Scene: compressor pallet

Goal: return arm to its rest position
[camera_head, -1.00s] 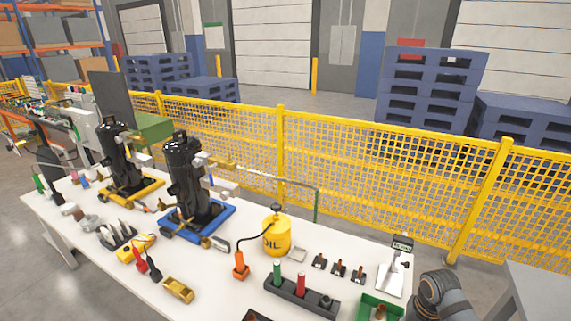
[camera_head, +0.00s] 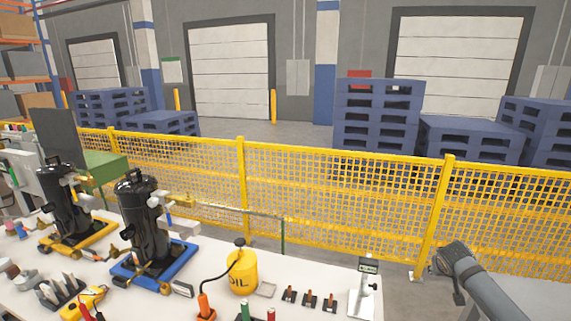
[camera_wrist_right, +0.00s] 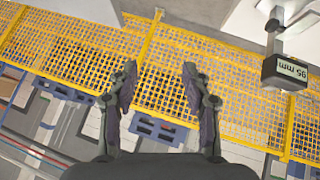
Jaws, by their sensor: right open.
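My right gripper (camera_wrist_right: 158,68) shows in the right wrist view with its two dark fingers spread apart and nothing between them. Behind the gap are the yellow mesh fence and a blue pallet. My right arm (camera_head: 485,285) comes in at the lower right of the head view, to the right of the bench and in front of the fence. The gripper's fingers cannot be made out there. My left arm and gripper are not in view.
The white bench (camera_head: 262,308) holds two black compressors (camera_head: 145,222), a yellow oil can (camera_head: 242,272) and a stand with a sign (camera_head: 364,290). The yellow fence (camera_head: 330,195) runs behind.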

